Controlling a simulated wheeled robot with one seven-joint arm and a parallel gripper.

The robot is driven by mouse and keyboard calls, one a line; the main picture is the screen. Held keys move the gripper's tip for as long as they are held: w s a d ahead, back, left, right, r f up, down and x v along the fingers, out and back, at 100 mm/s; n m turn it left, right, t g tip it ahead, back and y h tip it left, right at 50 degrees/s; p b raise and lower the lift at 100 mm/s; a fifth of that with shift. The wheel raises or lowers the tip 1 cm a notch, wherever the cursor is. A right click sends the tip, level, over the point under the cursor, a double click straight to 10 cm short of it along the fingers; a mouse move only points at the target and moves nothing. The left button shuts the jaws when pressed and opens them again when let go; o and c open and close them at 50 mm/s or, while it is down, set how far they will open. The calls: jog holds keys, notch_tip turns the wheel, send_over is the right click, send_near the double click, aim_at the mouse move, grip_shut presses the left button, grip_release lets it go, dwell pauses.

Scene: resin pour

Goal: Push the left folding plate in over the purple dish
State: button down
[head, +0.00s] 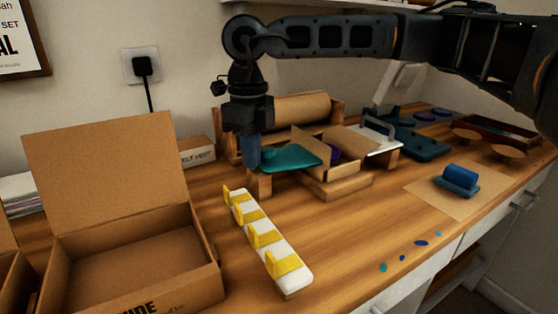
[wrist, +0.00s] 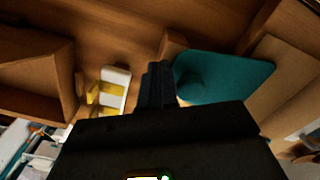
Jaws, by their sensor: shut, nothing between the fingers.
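The teal plate (head: 292,157), which I take to be the left folding plate, lies flat at the left side of an open cardboard box, above a wooden block (head: 260,182). In the wrist view the teal plate (wrist: 232,78) has a rounded knob (wrist: 192,86) near its left edge. The purple dish (head: 335,153) shows only partly inside the box. My gripper (head: 252,162) points down at the left end of the plate. In the wrist view its fingers (wrist: 157,75) are together and empty, left of the knob; I cannot tell whether they touch it.
A white strip with yellow clips (head: 262,236) lies in front of my gripper. A large open cardboard box (head: 122,200) stands at left. A plate with a metal handle (head: 380,140) is on the right of the small box (head: 345,170). A blue roller (head: 458,180) lies farther right.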

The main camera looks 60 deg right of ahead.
aim_at(273, 149)
jog(key=shift+s+d+b, duration=0.25)
jog(key=shift+s+d, duration=0.4)
jog(key=shift+d, duration=0.35)
jog(key=shift+s+d+b, duration=0.2)
jog(key=shift+s+d, duration=0.45)
jog(key=shift+d, duration=0.3)
jog(key=shift+w+a+b, duration=0.3)
jog(key=shift+w+a, duration=0.55)
jog(key=shift+a, duration=0.4)
jog(key=shift+w+a+b, duration=0.35)
jog(key=shift+w+a, duration=0.5)
jog(key=shift+a, duration=0.4)
jog(key=shift+w+a+b, duration=0.3)
jog(key=shift+w+a, duration=0.55)
jog(key=shift+a, duration=0.4)
notch_tip(273, 149, up, 10)
jog(key=p, duration=0.5)
